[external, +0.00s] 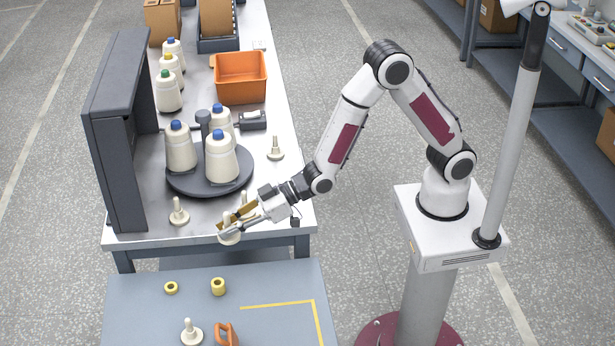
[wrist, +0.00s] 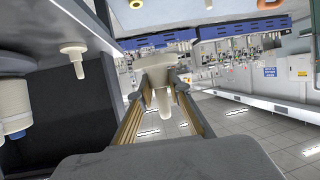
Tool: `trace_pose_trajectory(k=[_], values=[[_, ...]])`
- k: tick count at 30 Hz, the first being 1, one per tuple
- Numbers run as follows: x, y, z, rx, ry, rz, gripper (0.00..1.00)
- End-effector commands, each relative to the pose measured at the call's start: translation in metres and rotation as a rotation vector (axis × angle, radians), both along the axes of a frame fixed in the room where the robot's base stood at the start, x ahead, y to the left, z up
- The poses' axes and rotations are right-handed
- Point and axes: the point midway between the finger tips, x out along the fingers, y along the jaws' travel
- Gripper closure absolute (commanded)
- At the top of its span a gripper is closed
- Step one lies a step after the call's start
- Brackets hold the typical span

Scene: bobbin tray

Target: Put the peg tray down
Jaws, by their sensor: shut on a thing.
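The peg tray, a small cream disc with an upright peg, is at the near edge of the white bench in the external view (external: 229,238). My gripper (external: 236,220) reaches in from the right, its brown-padded fingers around the peg. In the wrist view the tray's cream disc and stem (wrist: 162,75) sit between the two fingers of my gripper (wrist: 160,92), which is shut on it. The fingers partly hide the tray in the external view. I cannot tell whether its disc touches the bench.
Similar peg trays stand on the bench at left (external: 179,214) and right (external: 275,153). A dark turntable (external: 210,188) with white cones is behind my gripper. A dark upright cabinet (external: 117,130) is left. The lower blue table (external: 140,318) holds yellow rings (external: 218,287) and an orange part (external: 226,334).

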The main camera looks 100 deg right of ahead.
Motion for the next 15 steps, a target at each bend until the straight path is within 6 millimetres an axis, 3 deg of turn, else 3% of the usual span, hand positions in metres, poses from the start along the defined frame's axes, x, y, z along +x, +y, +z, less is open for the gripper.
trace_pose_trajectory(k=[15], values=[[0.003, -0.070, 0.027, 0.002, -0.003, -0.279, 1.00]])
